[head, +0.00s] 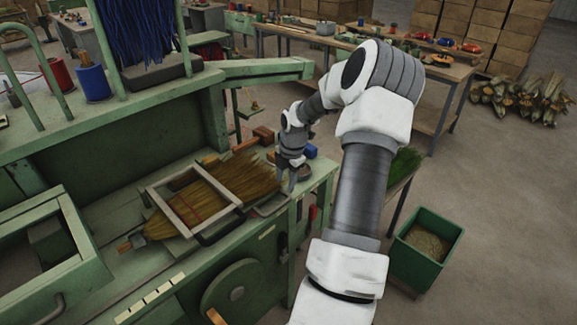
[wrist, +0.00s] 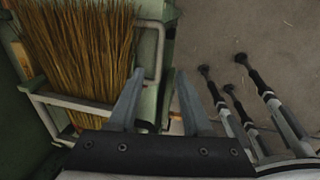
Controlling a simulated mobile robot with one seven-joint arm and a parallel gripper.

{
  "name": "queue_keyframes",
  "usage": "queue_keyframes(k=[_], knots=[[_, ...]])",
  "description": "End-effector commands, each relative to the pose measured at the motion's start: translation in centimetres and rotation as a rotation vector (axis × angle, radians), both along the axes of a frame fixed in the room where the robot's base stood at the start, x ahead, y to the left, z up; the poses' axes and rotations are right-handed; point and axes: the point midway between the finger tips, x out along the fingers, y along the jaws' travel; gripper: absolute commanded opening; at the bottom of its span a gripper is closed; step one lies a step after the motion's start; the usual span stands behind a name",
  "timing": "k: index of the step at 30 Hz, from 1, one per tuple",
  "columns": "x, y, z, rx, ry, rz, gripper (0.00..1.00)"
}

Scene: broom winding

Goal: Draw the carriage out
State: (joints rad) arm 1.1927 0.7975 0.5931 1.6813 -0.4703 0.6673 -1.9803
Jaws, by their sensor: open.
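A pale rectangular frame, which looks like the carriage (head: 163,219), lies around a straw broom (head: 190,204) on the green machine bench in the head view. A dark curved handle (head: 218,236) shows at its near right corner. My gripper (head: 290,188) is over the bench's right end, right of the frame, by the bristle tips. In the wrist view my gripper (wrist: 158,98) is open with nothing between its fingers. The broom bristles (wrist: 78,45) and a pale metal bar (wrist: 90,105) are left of the fingers. Whether a fingertip touches anything, I cannot tell.
A green bin (head: 428,248) stands on the floor right of the bench. A green box frame (head: 50,245) is at the left. Green bristles (head: 404,163) lie behind my arm. Thin dark rods (wrist: 245,110) show right of the fingers. Open floor lies at the right.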

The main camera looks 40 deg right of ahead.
Motion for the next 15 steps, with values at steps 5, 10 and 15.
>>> queue_keyframes(k=[5,10,15], knots=[[-0.8,-0.1,3.9,-0.003,-0.001,-0.003,0.5],[-1.2,-0.1,6.1,-0.002,-0.001,-0.002,0.5],[-1.4,0.0,6.9,-0.001,0.001,0.0,0.5]])
